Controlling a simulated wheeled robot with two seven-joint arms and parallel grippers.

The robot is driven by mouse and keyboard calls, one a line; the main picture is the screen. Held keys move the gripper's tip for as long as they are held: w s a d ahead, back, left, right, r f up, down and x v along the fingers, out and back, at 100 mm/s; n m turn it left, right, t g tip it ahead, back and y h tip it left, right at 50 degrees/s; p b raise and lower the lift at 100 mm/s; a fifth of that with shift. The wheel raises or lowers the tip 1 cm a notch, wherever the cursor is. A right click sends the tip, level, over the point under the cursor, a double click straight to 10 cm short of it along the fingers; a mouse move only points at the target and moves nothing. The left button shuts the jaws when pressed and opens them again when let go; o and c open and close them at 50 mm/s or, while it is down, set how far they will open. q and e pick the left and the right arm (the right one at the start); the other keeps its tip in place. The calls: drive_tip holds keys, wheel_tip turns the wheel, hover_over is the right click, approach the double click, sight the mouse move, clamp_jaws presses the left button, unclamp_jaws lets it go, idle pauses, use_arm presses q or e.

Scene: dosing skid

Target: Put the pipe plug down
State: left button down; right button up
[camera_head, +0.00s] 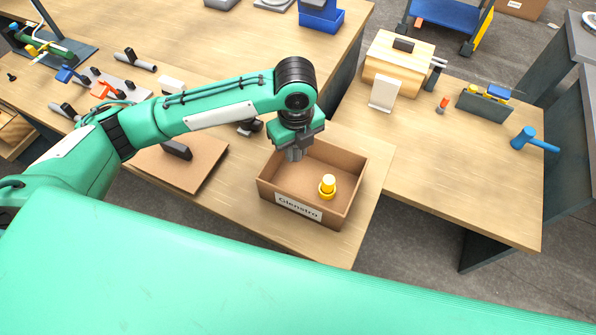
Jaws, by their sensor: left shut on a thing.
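My left gripper (294,154) points down over the back left part of an open brown box (348,207). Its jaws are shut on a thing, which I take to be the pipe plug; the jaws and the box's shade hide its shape. Whether it touches the box floor cannot be told. A yellow stepped round piece (328,187) stands upright on the box floor, to the right of the gripper and apart from it. The box's front carries a white label (298,206). My right gripper is not in view.
A brown board (180,168) with a dark block lies left of the box. Tools and fittings lie farther left. The right table's front is bare.

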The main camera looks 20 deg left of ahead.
use_arm(q)
hover_over(297, 180)
wheel_tip(297, 180, down, 7)
drive_tip(key=shift+r, duration=0.2)
wheel_tip(297, 180, down, 4)
drive_tip(key=shift+f+p, duration=0.1)
drive_tip(key=shift+p, duration=0.35)
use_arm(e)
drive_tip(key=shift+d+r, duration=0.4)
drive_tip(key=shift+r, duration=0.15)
use_arm(q)
drive_tip(key=shift+f, duration=0.1)
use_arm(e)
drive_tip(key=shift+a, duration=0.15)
use_arm(q)
drive_tip(key=c, duration=1.3)
unclamp_jaws()
drive_tip(key=shift+o, duration=0.2)
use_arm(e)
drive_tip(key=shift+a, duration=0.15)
use_arm(q)
wheel_tip(297, 180, up, 12)
drive_tip(key=shift+r+b, duration=0.15)
drive_tip(key=shift+b, duration=0.7)
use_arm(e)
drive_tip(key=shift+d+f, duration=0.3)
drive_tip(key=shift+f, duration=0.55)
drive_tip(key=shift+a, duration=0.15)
